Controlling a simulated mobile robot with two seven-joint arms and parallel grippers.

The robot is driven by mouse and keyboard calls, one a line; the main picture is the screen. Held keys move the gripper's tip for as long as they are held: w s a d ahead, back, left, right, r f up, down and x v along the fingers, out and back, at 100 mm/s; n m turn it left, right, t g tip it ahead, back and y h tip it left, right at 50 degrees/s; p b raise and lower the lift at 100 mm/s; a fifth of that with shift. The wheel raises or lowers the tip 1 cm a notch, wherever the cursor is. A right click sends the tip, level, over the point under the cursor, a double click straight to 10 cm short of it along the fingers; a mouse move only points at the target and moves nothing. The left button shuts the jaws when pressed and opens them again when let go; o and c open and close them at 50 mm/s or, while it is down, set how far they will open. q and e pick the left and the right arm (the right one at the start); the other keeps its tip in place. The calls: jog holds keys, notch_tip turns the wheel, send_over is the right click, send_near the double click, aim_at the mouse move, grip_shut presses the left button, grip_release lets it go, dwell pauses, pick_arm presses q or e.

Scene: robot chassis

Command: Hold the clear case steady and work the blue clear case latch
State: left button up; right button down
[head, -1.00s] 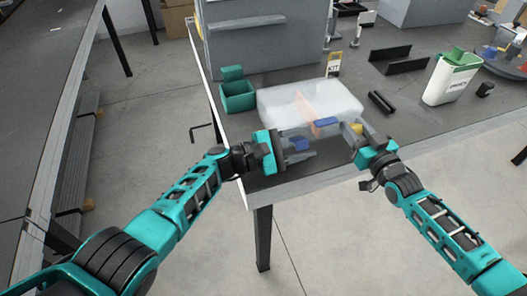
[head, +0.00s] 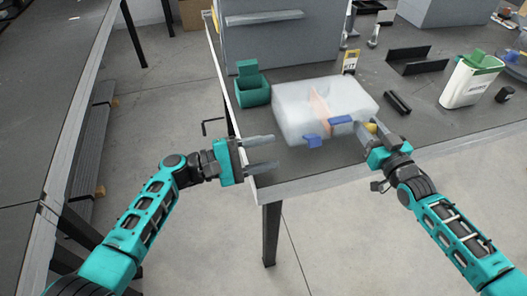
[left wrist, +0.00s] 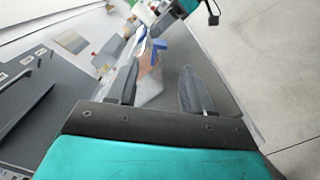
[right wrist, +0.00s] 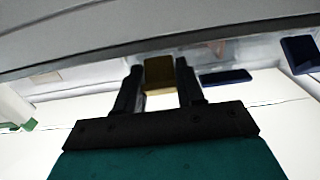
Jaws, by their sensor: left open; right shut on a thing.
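The clear case (head: 295,95) is a translucent box on the table, with an orange shape (head: 320,105) inside. Its front edge has a blue latch (head: 341,120) near the middle and another blue latch (head: 312,141) further left, which sticks out lower. Both also show in the right wrist view, the middle latch (right wrist: 226,77) and the left latch (right wrist: 300,55). My right gripper (head: 371,128) is shut on a yellow block (right wrist: 159,72) at the case's front right. My left gripper (head: 275,151) is open and empty, just left of the case and apart from it.
A green bin (head: 252,93) stands left of the case, with a grey cabinet (head: 262,45) behind. The table's front edge (head: 300,185) runs close to both grippers.

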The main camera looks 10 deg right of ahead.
aim_at(314, 139)
pick_arm(q)
jog(key=d, duration=0.7)
jog(key=w+d, duration=0.1)
jog(key=d, duration=0.3)
jog(key=shift+d, duration=0.35)
jog(key=shift+d+r+n, duration=0.1)
jog(key=shift+d+n, duration=0.1)
jog(key=shift+n, duration=0.1)
jog(key=n, duration=0.2)
jog(key=shift+w+a+r+n, duration=0.1)
jog(key=shift+w+r+n, duration=0.15)
jog(key=shift+r+n, duration=0.1)
jog(key=m, duration=0.2)
jog(key=f+m, duration=0.1)
jog(key=shift+s, duration=0.25)
jog(key=a, duration=0.8)
jog(key=s+a, duration=0.1)
jog(key=a, duration=0.3)
jog(key=d, duration=0.8)
jog(key=w+d, duration=0.1)
jog(key=d, duration=0.3)
